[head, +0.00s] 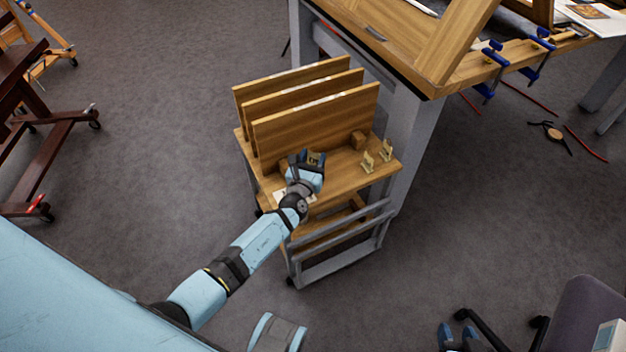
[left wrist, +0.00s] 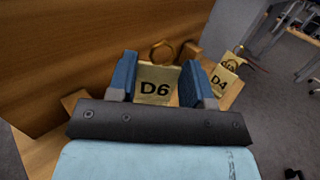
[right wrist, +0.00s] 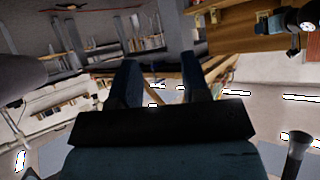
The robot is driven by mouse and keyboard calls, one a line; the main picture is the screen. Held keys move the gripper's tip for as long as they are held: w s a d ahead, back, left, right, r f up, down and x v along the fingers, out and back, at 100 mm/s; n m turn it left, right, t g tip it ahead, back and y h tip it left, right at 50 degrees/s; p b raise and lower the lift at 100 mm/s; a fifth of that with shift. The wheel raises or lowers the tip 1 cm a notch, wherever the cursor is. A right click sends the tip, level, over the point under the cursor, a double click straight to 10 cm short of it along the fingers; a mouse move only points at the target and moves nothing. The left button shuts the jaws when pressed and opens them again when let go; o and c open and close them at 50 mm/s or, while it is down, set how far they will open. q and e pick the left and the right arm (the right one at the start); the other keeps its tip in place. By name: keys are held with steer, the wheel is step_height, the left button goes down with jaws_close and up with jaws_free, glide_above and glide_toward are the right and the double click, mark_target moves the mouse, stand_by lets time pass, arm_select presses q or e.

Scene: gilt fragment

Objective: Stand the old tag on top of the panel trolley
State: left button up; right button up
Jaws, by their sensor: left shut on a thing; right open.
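The panel trolley (head: 345,185) is wooden, with several upright panels (head: 315,120) at its back. My left gripper (head: 308,160) is over its top, in front of the nearest panel. It is shut on a pale gold tag marked D6 (left wrist: 155,84), which is upright between the fingers. I cannot tell whether the tag touches the trolley top. Two similar tags stand on the trolley to the right (head: 367,161) (head: 386,150); one reads D4 in the left wrist view (left wrist: 220,81). My right gripper (right wrist: 163,85) is open and empty, away from the trolley.
A wooden block (head: 358,140) stands by the nearest panel. A large workbench (head: 400,45) with blue clamps stands close behind. A dark wooden easel (head: 45,150) is at left, a chair (head: 580,315) at lower right. The floor between is clear.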

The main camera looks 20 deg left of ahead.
arm_select(q)
steer(key=shift+f, duration=0.65)
step_height(320, 180, down, 4)
steer(key=b, duration=0.3)
steer(key=shift+r, duration=0.25)
steer(key=shift+f+b, duration=0.35)
steer(key=shift+b, duration=0.05)
steer(key=shift+r, duration=0.1)
steer(key=shift+f, duration=0.3)
steer(key=o, duration=0.9)
steer(key=shift+r, duration=0.15)
arm_select(e)
steer(key=shift+a+f, duration=0.25)
steer(key=shift+f, duration=0.4)
arm_select(q)
steer(key=shift+r, duration=0.1)
arm_select(e)
steer(key=shift+r, duration=0.1)
